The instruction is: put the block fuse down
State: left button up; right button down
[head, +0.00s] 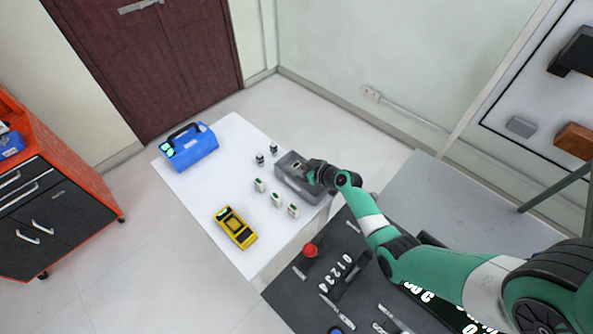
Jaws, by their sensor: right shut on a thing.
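My right gripper (312,172) is over the grey box (287,187) at the right side of the white table. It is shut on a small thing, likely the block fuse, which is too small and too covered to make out. Several small pale pieces with green tops stand in a row left of and in front of the box, one of them a block-like piece (277,199). I cannot tell whether the held thing touches the box. My left gripper is not in view.
A yellow meter (235,227) and a blue case (190,148) are on the white table (215,180). Two small dark pieces (260,160) stand behind the pale row. A dark bench with a red button (310,250) and tools is nearer. The table's middle left is clear.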

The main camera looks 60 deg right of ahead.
jog(key=shift+f, duration=0.7)
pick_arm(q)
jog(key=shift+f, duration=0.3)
pick_arm(e)
jog(key=shift+r, duration=0.1)
jog(key=shift+f, duration=0.2)
jog(key=c, duration=0.7)
grip_release()
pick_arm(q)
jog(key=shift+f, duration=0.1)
pick_arm(e)
jog(key=shift+o, duration=0.2)
jog(key=shift+r, duration=0.1)
